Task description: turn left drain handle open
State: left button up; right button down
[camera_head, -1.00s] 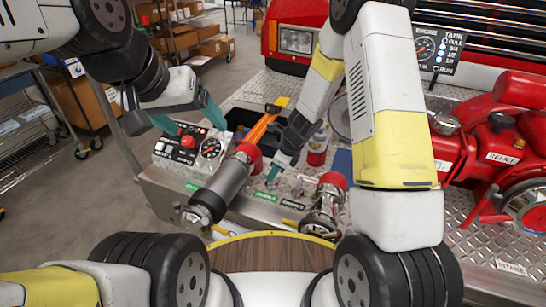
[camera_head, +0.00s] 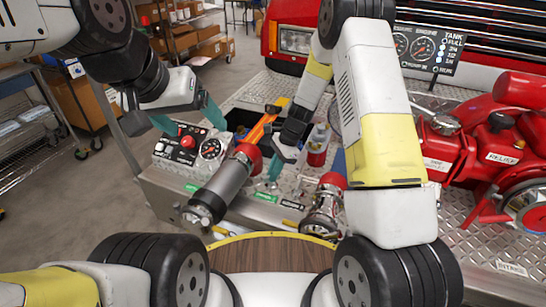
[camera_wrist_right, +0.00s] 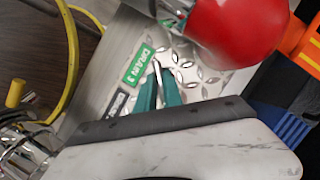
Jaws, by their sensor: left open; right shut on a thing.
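My right gripper (camera_head: 274,170) reaches down between the black nozzle and the red-topped fitting. In the right wrist view its teal fingers (camera_wrist_right: 160,92) are shut on a thin silver drain handle (camera_wrist_right: 157,72) beside a green DRAIN label (camera_wrist_right: 139,64). In the head view the handle is mostly hidden by the fingers, near the green label (camera_head: 263,194) on the panel front. My left gripper (camera_head: 188,118) is open and empty, above the control box with its red button and gauge.
A black nozzle with red end (camera_head: 222,188) lies left of my right gripper. An orange tool (camera_head: 264,124) is behind it. A red-topped metal fitting (camera_head: 324,207) stands to the right. The control box (camera_head: 186,150) sits left. Red pump parts (camera_head: 490,150) fill the right side.

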jog(key=n, duration=0.2)
jog(key=n+g+h, duration=0.1)
jog(key=n, duration=0.1)
jog(key=shift+w+a+n, duration=0.1)
jog(key=shift+w+n, duration=0.05)
jog(key=shift+n, duration=0.15)
jog(key=shift+n+g+h, duration=0.35)
jog(key=shift+n, duration=0.8)
jog(key=shift+n+g+h, duration=0.35)
jog(key=shift+n, duration=0.8)
jog(key=c, duration=1.5)
grip_release()
jog(key=shift+a, duration=0.1)
jog(key=shift+v, duration=3.95)
